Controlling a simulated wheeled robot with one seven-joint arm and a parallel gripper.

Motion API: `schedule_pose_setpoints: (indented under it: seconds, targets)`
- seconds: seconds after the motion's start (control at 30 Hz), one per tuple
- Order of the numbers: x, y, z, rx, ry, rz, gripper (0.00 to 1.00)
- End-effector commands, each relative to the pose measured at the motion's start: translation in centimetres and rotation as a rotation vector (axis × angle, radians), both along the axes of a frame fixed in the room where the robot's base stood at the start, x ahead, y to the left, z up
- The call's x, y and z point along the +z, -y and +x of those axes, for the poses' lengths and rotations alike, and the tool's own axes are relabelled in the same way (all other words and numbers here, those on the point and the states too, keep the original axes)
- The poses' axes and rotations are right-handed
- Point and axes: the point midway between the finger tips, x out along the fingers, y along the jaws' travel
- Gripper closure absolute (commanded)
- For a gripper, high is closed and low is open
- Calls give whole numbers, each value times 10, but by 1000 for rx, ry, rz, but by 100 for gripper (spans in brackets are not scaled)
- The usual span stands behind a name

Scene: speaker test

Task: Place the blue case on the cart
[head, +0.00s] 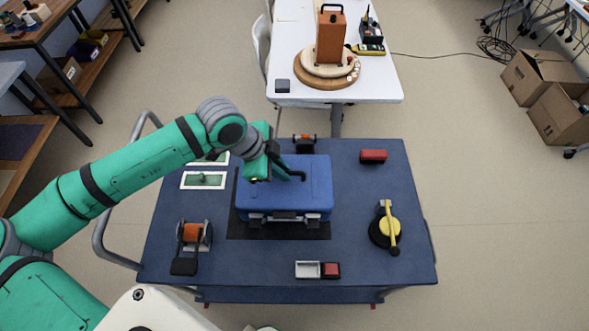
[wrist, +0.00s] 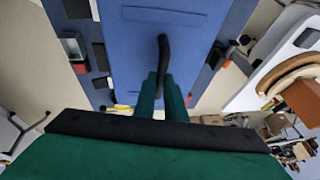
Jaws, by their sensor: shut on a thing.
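The blue case (head: 310,205) stands on the blue top of the cart (head: 350,240), over a dark mat (head: 240,226). My gripper (head: 296,175) is above the case at its black handle, and its fingers are shut on that handle. In the wrist view the green fingers (wrist: 161,90) meet the black handle (wrist: 164,55), with the case lid (wrist: 130,60) below. The case looks level. I cannot tell whether its underside touches the mat.
On the cart are a red block (head: 373,156), a yellow and black device (head: 388,231), a small tray with a red part (head: 317,270), an orange reel (head: 193,236) and framed cards (head: 204,180). A white table (head: 380,87) with a wooden turntable (head: 312,82) stands behind.

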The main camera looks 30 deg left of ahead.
Motion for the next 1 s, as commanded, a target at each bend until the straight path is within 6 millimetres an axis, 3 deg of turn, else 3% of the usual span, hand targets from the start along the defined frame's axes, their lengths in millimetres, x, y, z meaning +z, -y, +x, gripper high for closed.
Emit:
schedule_pose_setpoints:
  seconds: [0.57, 0.8, 1.0]
  targets:
    - [-34, -28, 3, 1, 2, -1, 100]
    - [-60, -26, 3, 0, 3, -2, 100]
    - [-61, -27, 3, 1, 3, 0, 100]
